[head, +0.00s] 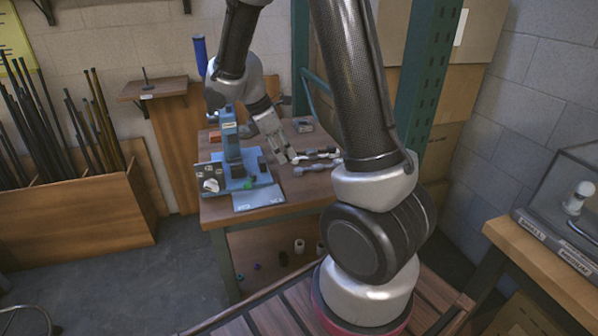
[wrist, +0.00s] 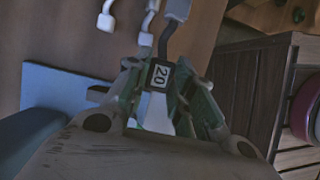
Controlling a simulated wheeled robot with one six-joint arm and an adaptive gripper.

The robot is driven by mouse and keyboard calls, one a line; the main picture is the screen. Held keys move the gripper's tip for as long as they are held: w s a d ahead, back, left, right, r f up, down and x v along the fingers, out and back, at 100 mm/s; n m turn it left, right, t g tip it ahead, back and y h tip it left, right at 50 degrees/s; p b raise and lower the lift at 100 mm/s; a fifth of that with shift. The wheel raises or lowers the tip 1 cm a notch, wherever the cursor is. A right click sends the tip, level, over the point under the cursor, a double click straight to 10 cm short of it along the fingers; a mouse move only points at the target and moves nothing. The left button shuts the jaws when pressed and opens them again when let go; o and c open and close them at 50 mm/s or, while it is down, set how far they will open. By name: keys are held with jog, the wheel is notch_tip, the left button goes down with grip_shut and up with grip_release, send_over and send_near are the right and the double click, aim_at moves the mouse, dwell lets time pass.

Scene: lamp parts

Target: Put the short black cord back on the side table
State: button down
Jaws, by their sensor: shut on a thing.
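My gripper (head: 287,156) is low over the right part of a wooden table (head: 262,213). In the wrist view (wrist: 170,98) its fingers are closed around a dark cord (wrist: 166,40) at a block marked "20".
A small device (head: 303,125) sits at the back. A green post (head: 425,80) rises to the right. A lower shelf holds small parts.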

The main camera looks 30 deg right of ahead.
aim_at(289, 182)
notch_tip(289, 182, down, 8)
jog(key=shift+r, duration=0.15)
dwell(0.3)
jog(key=c, duration=1.2)
grip_release()
